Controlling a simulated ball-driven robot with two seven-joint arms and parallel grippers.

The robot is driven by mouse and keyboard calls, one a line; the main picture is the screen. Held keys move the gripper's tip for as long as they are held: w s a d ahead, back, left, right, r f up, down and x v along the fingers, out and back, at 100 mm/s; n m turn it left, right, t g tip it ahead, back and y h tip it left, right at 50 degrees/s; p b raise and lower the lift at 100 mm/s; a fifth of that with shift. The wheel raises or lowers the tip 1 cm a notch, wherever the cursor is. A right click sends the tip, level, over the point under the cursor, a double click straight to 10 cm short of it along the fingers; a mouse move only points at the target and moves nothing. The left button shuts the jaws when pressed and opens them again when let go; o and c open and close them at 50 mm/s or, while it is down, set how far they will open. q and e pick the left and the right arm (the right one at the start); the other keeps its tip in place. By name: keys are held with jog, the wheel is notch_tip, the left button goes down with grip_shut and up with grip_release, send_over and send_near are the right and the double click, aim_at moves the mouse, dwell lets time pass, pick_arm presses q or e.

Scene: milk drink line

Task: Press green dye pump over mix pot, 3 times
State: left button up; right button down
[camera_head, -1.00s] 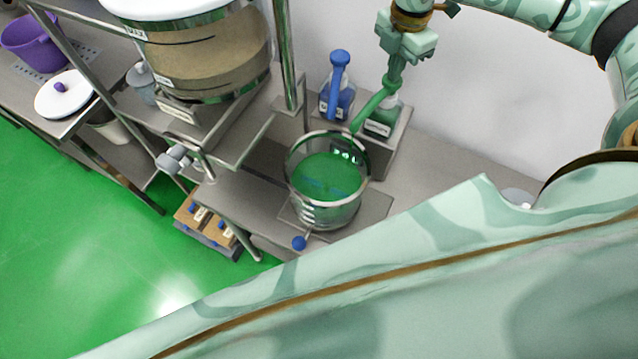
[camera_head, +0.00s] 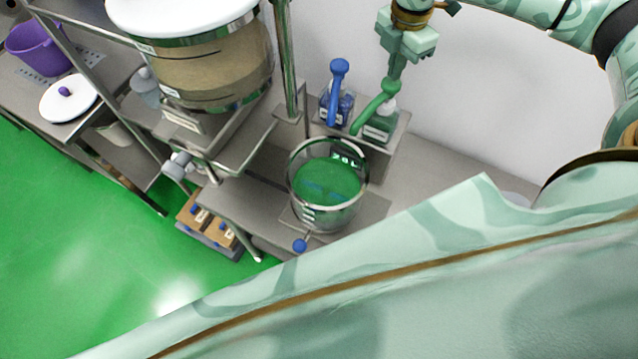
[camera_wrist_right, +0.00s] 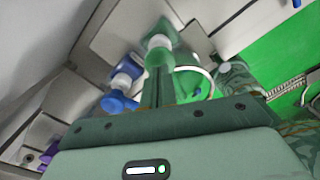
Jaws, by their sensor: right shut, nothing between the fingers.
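The green dye pump (camera_head: 377,106) stands upright on its bottle (camera_head: 380,130), on a raised stand behind the mix pot. Its curved spout reaches down-left toward the pot's rim. The clear mix pot (camera_head: 312,214) holds green liquid (camera_head: 328,180). My right gripper (camera_head: 394,76) is shut and empty, pointing down at the top of the green pump head. Whether it touches the head is hard to tell. In the right wrist view, the shut fingers (camera_wrist_right: 158,88) overlap the pump, with its pale collar (camera_wrist_right: 159,42) beyond them. My left gripper is not in view.
A blue pump (camera_head: 339,78) stands on the same stand, close to the left of the green one. A large brown-filled tank (camera_head: 207,72) and its metal frame post (camera_head: 286,60) stand left of the pot. A white wall is behind.

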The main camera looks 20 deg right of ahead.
jog(key=shift+r, duration=0.1)
notch_tip(320, 180, up, 6)
jog(key=p, duration=0.5)
dwell(0.4)
